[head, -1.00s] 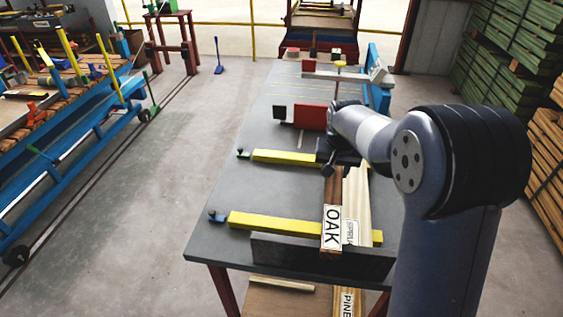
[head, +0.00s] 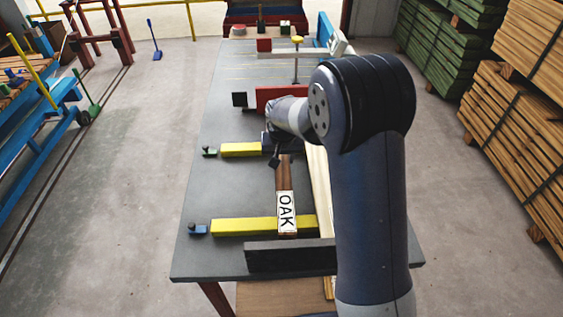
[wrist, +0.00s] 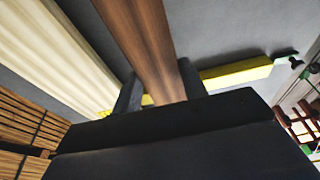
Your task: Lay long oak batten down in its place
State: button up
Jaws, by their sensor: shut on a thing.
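The long oak batten (head: 285,207) is dark brown with a white OAK label at its near end. It runs lengthwise over the grey bench (head: 228,180). Its near end lies across the view of the front yellow bar (head: 240,226), close to the dark upright plate (head: 285,256). I cannot tell whether it touches the bar. My gripper (head: 277,152) is shut on the batten, near the rear yellow bar (head: 238,150). In the wrist view, the oak batten (wrist: 142,40) passes between the dark fingers of my gripper (wrist: 157,95). Its far part is hidden by my arm.
A pale batten (head: 321,190) lies right of the oak, with a gap between, partly hidden by my arm. A red block (head: 284,92) and a post with a yellow knob (head: 297,55) stand farther back. Lumber stacks (head: 525,135) are at right.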

aim_at(282, 164)
notch_tip(282, 164, down, 3)
jog(key=shift+r, duration=0.2)
jog(key=shift+f+b, duration=0.4)
jog(key=shift+f, duration=0.1)
jog(key=o, duration=1.3)
jog(key=shift+r, duration=0.1)
jog(key=shift+r, duration=0.1)
jog(key=shift+r+p, duration=0.3)
jog(key=shift+p, duration=0.15)
jog(key=v, duration=1.2)
jog(key=shift+b, duration=0.3)
